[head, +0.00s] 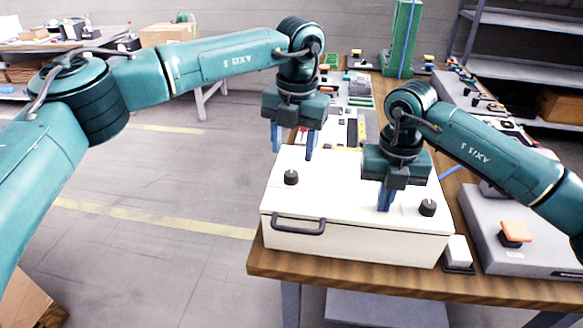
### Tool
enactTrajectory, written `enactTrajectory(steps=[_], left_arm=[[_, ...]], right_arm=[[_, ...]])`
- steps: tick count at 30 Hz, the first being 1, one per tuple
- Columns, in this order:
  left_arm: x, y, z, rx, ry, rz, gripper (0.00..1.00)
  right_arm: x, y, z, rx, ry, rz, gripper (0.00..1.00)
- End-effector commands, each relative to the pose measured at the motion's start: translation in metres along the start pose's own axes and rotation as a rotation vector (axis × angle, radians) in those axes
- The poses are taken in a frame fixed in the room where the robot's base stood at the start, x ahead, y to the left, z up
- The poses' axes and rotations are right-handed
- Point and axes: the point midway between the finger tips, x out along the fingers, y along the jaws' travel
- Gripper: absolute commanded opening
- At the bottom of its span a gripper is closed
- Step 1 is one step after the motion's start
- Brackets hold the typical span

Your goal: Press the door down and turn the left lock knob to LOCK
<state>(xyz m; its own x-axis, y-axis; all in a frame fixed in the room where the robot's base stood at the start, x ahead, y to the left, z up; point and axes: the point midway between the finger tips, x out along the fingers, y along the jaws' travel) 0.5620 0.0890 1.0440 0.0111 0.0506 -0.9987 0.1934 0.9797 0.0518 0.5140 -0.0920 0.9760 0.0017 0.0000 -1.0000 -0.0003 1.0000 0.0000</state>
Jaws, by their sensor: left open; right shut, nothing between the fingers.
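The door is the white lid (340,205) of a box at the front of the wooden table; it looks flat and down. A black handle (299,226) is on the box's front. The left lock knob (291,177) is a small black knob near the lid's left side; its setting is too small to read. A second black knob (427,207) is near the lid's right side. My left gripper (293,151) is open and empty above the lid's back left, behind the left knob. My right gripper (385,202) is shut and empty, fingertips at or just above the lid, left of the right knob.
A small white block (458,252) sits beside the white box. Circuit boards and parts (352,90) lie behind, with a green column (403,40) at the back.

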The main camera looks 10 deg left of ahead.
Motion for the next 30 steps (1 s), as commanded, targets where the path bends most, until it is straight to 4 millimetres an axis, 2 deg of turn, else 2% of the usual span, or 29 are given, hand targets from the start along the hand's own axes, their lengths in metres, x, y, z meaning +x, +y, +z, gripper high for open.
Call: enactTrajectory(steps=[3,10,22,30], left_arm=[[0.025,0.0,-0.001,0.0,0.004,0.0,0.5],[0.055,0.0,0.0,0.001,0.002,-0.001,0.5],[0.062,0.0,0.0,0.001,0.0,-0.002,0.5],[0.061,0.0,0.0,0.001,0.0,-0.002,0.28]], right_arm=[[0.004,-0.001,-0.001,0.001,0.006,-0.004,0.0],[0.004,-0.001,-0.001,0.001,0.006,-0.004,0.0],[0.004,-0.001,-0.001,0.001,0.006,-0.004,0.0],[0.004,-0.001,-0.001,0.001,0.007,-0.004,0.0]])
